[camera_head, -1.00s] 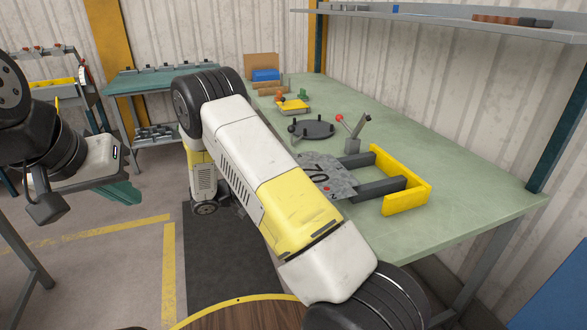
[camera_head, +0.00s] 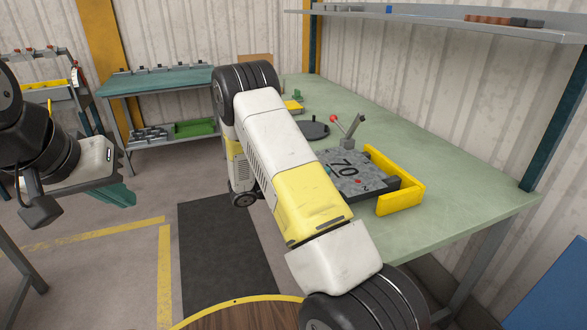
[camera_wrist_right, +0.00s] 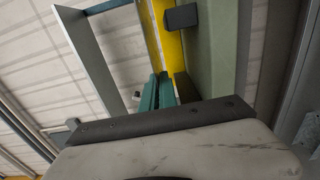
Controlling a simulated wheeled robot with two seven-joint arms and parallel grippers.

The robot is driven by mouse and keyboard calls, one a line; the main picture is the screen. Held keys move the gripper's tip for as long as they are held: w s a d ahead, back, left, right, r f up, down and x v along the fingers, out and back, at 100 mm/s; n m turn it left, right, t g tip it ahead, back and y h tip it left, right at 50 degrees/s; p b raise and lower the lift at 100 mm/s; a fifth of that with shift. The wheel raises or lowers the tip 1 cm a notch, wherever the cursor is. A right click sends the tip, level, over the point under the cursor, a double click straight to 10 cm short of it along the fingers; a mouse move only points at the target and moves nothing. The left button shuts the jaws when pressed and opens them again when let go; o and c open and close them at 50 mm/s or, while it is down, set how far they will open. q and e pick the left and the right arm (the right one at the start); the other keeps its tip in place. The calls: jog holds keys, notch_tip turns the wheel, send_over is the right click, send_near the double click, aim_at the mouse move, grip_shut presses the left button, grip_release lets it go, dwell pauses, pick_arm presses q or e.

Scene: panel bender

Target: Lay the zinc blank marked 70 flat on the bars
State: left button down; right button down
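The zinc blank marked 70 (camera_head: 348,168) is a mottled grey plate on the bench, close to the yellow bracket (camera_head: 401,198). It looks flat over the dark bars (camera_head: 411,185), which it mostly covers; contact along its left side is hidden by my right arm. In the head view, that arm hides my right gripper. In the right wrist view, its teal fingers (camera_wrist_right: 165,90) are close together, near a yellow part (camera_wrist_right: 156,40) and a dark block (camera_wrist_right: 181,17); the blank cannot be made out there. My left gripper (camera_head: 122,196) hangs over the floor, away from the bench, its fingertips unclear.
A red-knobbed lever (camera_head: 345,130) and a round dark plate (camera_head: 312,130) stand behind the blank on the green bench (camera_head: 460,185). A shelf (camera_head: 430,20) runs above. A teal side table (camera_head: 160,83) stands at the back left. The bench's right part is clear.

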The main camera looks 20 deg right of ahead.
aim_at(337, 169)
jog(key=d, duration=0.5)
jog(key=shift+w+d+f, duration=0.15)
jog(key=shift+w+d, duration=0.05)
jog(key=shift+d, duration=0.05)
jog(key=shift+a+f, duration=0.1)
jog(key=shift+f, duration=0.6)
jog(key=shift+f, duration=0.35)
jog(key=c, duration=2.1)
grip_release()
jog(key=o, duration=0.5)
jog(key=shift+f, duration=0.1)
jog(key=a, duration=0.7)
jog(key=shift+s+a, duration=0.25)
jog(key=shift+a, duration=0.15)
